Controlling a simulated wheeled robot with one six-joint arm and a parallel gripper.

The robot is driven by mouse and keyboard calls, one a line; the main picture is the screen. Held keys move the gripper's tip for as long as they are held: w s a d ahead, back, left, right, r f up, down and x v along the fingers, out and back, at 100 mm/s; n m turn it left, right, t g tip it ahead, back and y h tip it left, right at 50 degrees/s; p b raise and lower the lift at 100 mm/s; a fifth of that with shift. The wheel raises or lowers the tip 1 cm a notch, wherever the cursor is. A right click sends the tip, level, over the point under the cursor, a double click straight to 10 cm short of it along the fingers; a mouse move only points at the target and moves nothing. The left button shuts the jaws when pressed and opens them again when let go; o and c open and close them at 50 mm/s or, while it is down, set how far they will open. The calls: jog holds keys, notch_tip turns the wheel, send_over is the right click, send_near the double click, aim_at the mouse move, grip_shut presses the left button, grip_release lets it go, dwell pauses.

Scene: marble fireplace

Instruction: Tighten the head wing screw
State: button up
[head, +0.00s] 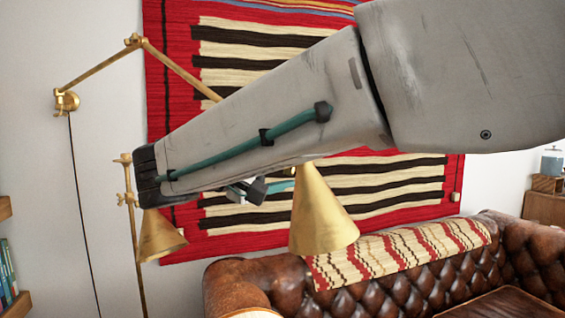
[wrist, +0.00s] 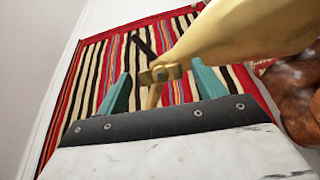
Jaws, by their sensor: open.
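In the wrist view, the brass head wing screw (wrist: 161,73) shows at the lamp's joint, between the two teal fingers of my gripper (wrist: 161,70). The fingers are apart, with a visible gap on each side of the screw; whether they reach its depth is unclear. The brass lamp shade (wrist: 250,28) spreads from the joint to the upper right. In the head view, the cone shade (head: 320,216) hangs below my forearm. My forearm hides the lamp's joint and screw there, and only a bit of my gripper (head: 262,189) shows beneath it.
The lamp's brass arm (head: 102,66) runs from a wall mount (head: 66,101) at left. A second brass lamp (head: 158,237) stands on a pole below my elbow. A striped rug (head: 385,186) hangs behind. A brown leather sofa (head: 425,268) fills the lower right.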

jog(key=v, duration=0.7)
jog(key=shift+a, duration=0.2)
jog(key=shift+s, duration=0.1)
notch_tip(320, 180, down, 9)
jog(key=d+n+g+y, duration=0.2)
jog(key=n+y, duration=0.1)
jog(key=s+d+f+m+g+y, duration=0.1)
jog(key=s+d+f+g+y, duration=0.1)
jog(key=s+d+f+g, duration=0.3)
jog(key=s+d+f+g+y, duration=0.1)
jog(key=s+d+f, duration=0.15)
jog(key=d, duration=0.55)
jog(key=s+d+f+m+g+y, duration=0.1)
jog(key=s+d+f+m+y, duration=0.2)
jog(key=s+d, duration=0.4)
jog(key=s+d+f+m+y, duration=0.4)
jog(key=s+d+m, duration=0.2)
jog(key=s+d, duration=0.1)
jog(key=shift+s+d+f+g+y, duration=0.15)
jog(key=shift+s+d+g+y, duration=0.25)
jog(key=shift+s, duration=0.1)
